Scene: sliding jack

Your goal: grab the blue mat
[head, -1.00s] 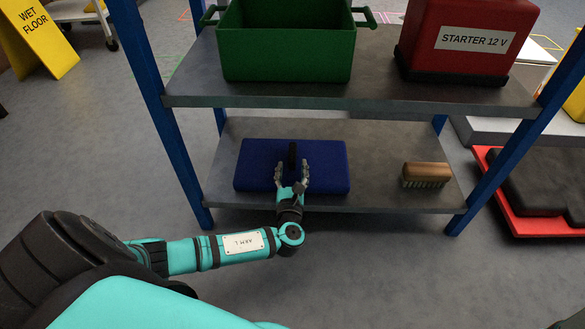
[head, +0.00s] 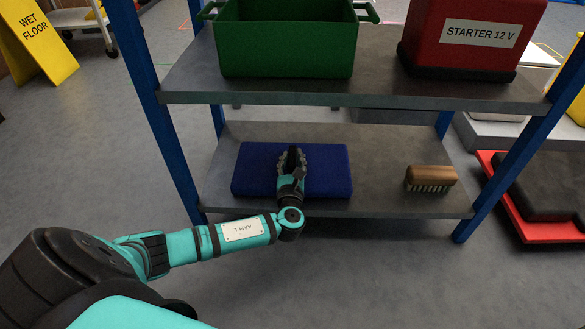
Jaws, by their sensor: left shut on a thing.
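The blue mat (head: 330,172) is a thick flat pad lying on the lower shelf (head: 385,160) of the rack. A dark upright piece, seemingly a handle, stands at its middle. My left gripper (head: 291,158) is over the middle of the mat, its fingers shut around the dark piece, which they partly hide. The mat looks flat on the shelf. My right gripper is not in view.
A wooden brush (head: 430,176) lies on the lower shelf to the right. The upper shelf (head: 370,93) above holds a green bin (head: 287,40) and a red starter box (head: 470,35). Blue posts (head: 155,110) flank the shelves.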

